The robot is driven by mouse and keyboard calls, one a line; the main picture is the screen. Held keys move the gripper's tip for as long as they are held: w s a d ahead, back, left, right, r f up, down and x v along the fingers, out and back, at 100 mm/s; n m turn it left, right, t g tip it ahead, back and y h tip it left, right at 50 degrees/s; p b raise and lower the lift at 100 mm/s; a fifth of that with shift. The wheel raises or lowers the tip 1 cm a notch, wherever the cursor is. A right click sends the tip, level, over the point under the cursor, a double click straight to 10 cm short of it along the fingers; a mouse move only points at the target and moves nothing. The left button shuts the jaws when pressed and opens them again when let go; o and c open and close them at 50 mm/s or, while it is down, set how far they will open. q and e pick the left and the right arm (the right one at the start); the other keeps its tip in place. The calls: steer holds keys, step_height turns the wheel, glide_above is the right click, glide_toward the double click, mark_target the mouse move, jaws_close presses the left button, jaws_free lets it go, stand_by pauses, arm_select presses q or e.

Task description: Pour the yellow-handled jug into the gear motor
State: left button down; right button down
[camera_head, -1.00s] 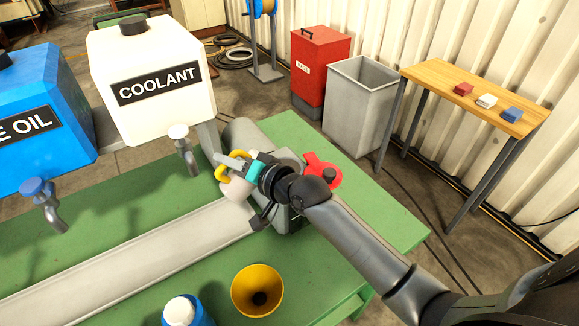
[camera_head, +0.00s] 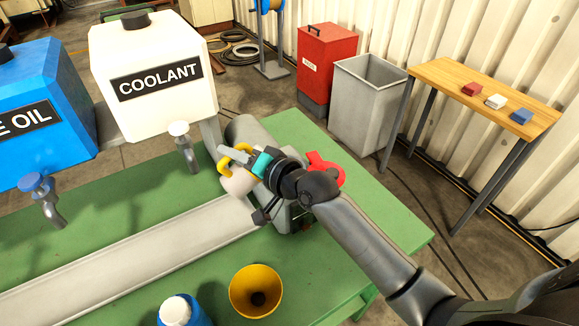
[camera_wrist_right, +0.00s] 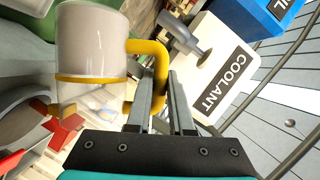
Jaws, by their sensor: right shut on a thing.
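The yellow-handled jug (camera_head: 237,184) has a pale body and is over the green bench, beside the gear motor. In the right wrist view the jug (camera_wrist_right: 92,42) shows a pale part and a clear part with a yellow band between them. My right gripper (camera_head: 234,157) is shut on its yellow handle (camera_wrist_right: 158,58). The gear motor (camera_head: 244,130) is a grey housing on the bench, partly hidden behind my right gripper and wrist. A red part (camera_head: 326,166) shows just beyond my wrist. I cannot tell whether liquid is flowing. My left gripper is out of view.
The white coolant tank (camera_head: 150,60) and blue oil tank (camera_head: 35,100) stand at the left, with taps over the bench (camera_head: 130,250). A yellow funnel (camera_head: 255,291) and a blue, white-capped container (camera_head: 176,312) are near the front. A grey bin (camera_head: 368,110) stands beyond the bench.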

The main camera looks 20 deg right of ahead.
steer(key=shift+a+r, duration=0.1)
steer(key=shift+r, duration=0.05)
steer(key=shift+d+r, duration=0.1)
steer(key=shift+d, duration=0.1)
steer(key=shift+r+m, duration=0.2)
steer(key=shift+m, duration=0.1)
stand_by(0.3)
